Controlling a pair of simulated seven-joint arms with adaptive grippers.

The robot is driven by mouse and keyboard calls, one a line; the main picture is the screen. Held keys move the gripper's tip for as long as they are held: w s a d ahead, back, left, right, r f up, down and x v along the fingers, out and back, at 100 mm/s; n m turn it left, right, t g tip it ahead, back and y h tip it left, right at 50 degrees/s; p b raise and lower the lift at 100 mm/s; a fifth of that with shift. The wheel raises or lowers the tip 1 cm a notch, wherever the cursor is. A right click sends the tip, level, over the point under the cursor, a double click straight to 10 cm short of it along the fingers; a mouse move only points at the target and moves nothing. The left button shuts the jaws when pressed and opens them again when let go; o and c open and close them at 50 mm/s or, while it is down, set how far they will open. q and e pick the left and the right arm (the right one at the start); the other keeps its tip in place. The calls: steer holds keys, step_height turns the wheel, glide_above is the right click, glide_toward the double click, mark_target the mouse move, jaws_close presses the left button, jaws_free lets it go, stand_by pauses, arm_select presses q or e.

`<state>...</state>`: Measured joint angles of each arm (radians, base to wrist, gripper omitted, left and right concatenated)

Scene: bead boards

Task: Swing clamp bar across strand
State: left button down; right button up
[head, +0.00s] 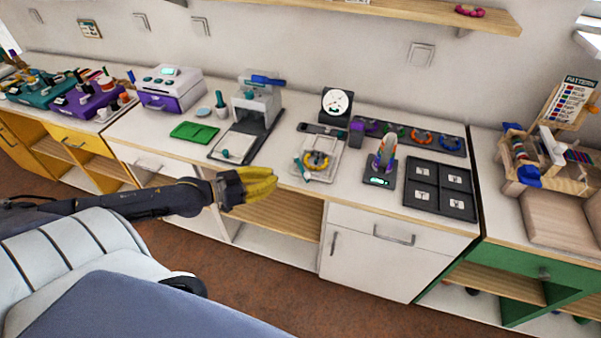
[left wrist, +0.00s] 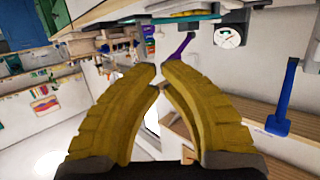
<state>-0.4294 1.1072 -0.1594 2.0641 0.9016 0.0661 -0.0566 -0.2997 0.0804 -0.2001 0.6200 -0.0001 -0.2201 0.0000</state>
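My left gripper (head: 273,180) has yellow fingers and hangs in front of the counter's front edge, left of and below the bead board. Its fingertips, also in the left wrist view (left wrist: 159,72), stand a narrow gap apart with nothing between them. A pale board (head: 325,142) on the counter carries a ring of coloured beads (head: 318,160). A small teal lever (head: 301,168) sits at its left side; I cannot tell for sure whether it is the clamp bar. The gripper is apart from the board. My right gripper does not show.
A press with a blue handle (head: 266,81) stands left of the board. A round dial (head: 337,103) is behind. The counter edge lies between gripper and board.

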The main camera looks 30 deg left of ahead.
mark_target(301, 166)
arm_select(q)
steer(key=x, duration=1)
steer(key=shift+d, duration=0.1)
